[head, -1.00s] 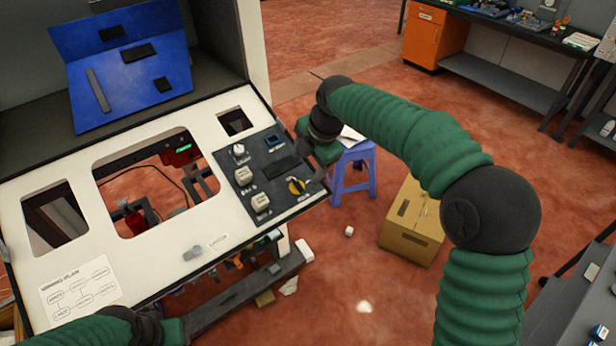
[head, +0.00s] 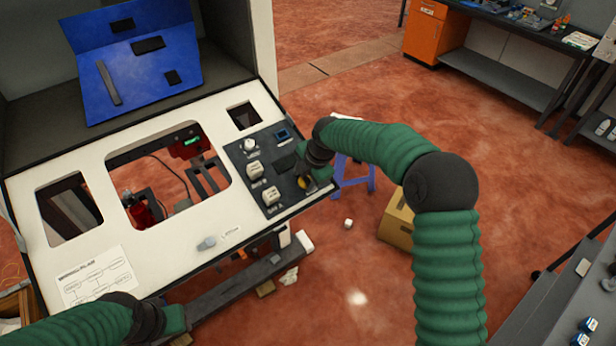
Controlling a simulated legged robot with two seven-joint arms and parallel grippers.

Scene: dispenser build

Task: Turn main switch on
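The main switch appears to be the yellow rotary knob (head: 303,184) at the lower right of the dark control panel (head: 243,158). My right gripper (head: 308,180) is right at this knob and partly covers it. Its dark fingers blend with the panel, so I cannot tell whether they touch the knob or how far apart they are. The knob's angle is not clear. My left gripper (head: 178,320) is low at the left, by the front edge of the white console (head: 160,252); its fingers are not clear.
White knobs (head: 255,169) sit left of the yellow one on the panel. A grey knob (head: 206,243) is on the console's lower part. A blue stool (head: 352,180) and cardboard box (head: 397,222) stand on the floor to the right. A blue plate (head: 140,75) leans behind.

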